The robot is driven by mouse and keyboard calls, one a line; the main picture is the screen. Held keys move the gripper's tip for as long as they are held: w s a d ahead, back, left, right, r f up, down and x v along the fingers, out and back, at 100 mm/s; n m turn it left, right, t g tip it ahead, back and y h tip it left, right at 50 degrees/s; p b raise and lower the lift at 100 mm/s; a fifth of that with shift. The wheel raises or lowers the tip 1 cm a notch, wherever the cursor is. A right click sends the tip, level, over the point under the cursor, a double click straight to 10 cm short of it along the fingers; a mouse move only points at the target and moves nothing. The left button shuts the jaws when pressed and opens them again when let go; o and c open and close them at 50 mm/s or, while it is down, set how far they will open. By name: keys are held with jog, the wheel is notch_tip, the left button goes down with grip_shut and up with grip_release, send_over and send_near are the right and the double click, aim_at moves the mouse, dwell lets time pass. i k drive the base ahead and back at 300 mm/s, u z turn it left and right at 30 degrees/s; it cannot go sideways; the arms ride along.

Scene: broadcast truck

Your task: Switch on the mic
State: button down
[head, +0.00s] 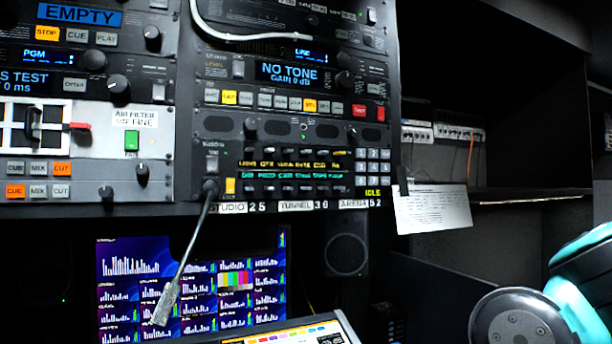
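A gooseneck mic (166,303) hangs from a socket at the lower left of the intercom panel (305,130) in the head view. Its thin stem runs down and left, and its grey head is in front of the monitor. Just above the socket on the panel is a small upright switch (212,163), with a label over it too small to read. Right of the socket is a lit yellow button (230,186). I cannot tell which control belongs to the mic or whether it is on. My gripper is not in view; part of my arm shows at the lower right.
A tone unit (290,72) reading "NO TONE" sits above the panel. A paper sheet (433,208) hangs at right. A monitor (130,262) stands below.

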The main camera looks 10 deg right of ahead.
aim_at(212, 163)
jog(key=z, duration=2.45)
jog(key=k, duration=0.9)
jog(key=u, duration=2.45)
